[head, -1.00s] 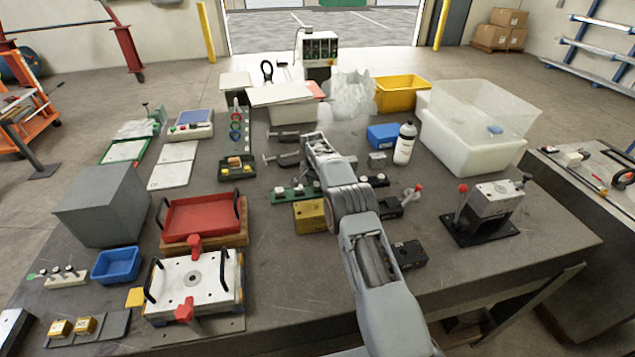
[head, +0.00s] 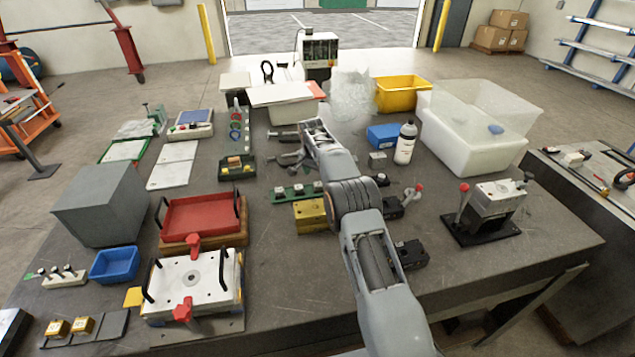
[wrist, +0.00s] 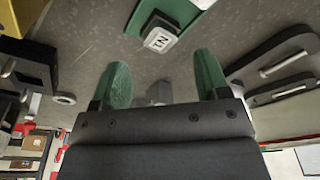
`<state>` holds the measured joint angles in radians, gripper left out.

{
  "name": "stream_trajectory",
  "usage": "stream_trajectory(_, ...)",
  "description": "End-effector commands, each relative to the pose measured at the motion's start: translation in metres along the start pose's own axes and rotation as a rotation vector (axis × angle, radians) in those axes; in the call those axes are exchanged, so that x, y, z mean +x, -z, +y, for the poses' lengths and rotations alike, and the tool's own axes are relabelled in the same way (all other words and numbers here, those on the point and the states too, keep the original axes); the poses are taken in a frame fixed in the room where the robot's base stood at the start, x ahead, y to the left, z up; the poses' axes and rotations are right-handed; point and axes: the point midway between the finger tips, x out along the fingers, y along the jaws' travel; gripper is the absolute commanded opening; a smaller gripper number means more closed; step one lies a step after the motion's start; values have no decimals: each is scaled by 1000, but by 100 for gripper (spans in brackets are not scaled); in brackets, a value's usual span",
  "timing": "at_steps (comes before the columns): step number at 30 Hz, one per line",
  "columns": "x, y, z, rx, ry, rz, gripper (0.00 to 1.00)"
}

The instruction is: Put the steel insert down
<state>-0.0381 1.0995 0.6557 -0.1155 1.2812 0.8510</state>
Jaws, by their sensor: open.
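A small grey block (wrist: 158,92), which looks like the steel insert, shows between the green fingertips of my gripper (wrist: 163,80) in the wrist view. The fingers stand apart with clear gaps on both sides of the block. Its lower part is hidden by the gripper body, and I cannot tell exactly what it rests on. In the head view my gripper (head: 312,128) is over the back middle of the bench, and the arm hides the block there.
Dark clamp-like tools (wrist: 285,75) lie on the right. A blue bin (head: 384,136) and white bottle (head: 405,145) stand right of the arm.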

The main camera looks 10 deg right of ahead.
Motion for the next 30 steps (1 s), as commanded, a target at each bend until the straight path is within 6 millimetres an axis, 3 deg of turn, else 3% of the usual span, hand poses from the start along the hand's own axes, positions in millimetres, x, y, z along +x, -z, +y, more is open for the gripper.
stream_trajectory(6,-40,0,0,0,2,1,69)
stream_trajectory(14,-69,0,0,-3,2,1,69)
stream_trajectory(19,-100,-3,9,-45,19,9,69)
stream_trajectory(23,-141,-13,29,-122,48,26,69)
stream_trajectory(30,-206,-57,89,-297,108,68,69)
